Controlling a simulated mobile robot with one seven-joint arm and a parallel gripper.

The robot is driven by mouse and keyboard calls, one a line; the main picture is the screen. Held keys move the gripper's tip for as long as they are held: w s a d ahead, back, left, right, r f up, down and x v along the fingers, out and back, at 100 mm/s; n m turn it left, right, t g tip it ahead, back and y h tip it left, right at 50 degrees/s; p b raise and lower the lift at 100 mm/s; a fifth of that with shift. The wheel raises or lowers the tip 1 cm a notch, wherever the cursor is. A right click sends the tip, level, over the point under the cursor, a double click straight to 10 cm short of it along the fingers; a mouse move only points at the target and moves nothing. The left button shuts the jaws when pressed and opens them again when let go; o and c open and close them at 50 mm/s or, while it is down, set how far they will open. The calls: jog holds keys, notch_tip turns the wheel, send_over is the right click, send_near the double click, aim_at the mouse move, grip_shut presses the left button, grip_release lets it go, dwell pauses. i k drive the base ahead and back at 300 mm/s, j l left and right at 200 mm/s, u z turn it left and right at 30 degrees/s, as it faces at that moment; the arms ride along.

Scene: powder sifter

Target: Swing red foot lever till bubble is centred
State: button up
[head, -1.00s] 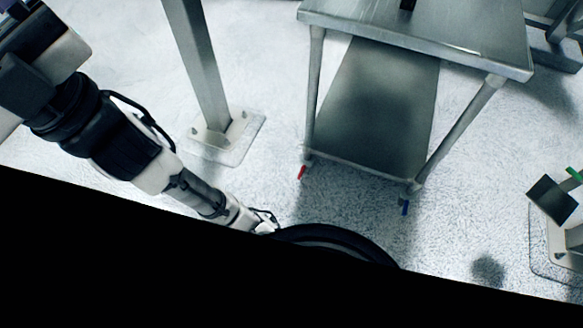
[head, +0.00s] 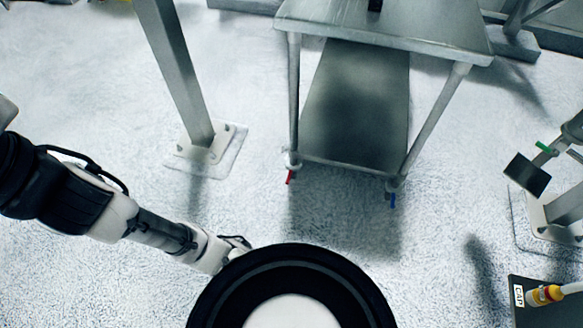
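A small red foot lever (head: 290,177) sits low at the foot of the near left leg of a steel table. The table's steel top (head: 400,28) stands above a lower shelf (head: 360,105). A blue lever (head: 392,200) sits at the foot of the near right leg. No bubble level can be made out. The end of my arm, at my gripper (head: 232,248), is in front of the red lever, lower and to the left in the picture, clearly apart from it. Its fingers cannot be made out, partly behind a round black part.
A steel post on a bolted floor plate (head: 207,151) stands left of the table. At the right are a stand with a dark plate (head: 527,174) and a dark panel (head: 524,304) with a yellow-and-red fitting. The floor between my arm and the table is clear.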

aim_at(292, 169)
jog(key=i+j+z, duration=0.2)
jog(key=i, duration=0.35)
jog(key=i+j+z, duration=0.25)
jog(key=i, duration=0.3)
jog(key=l, duration=0.1)
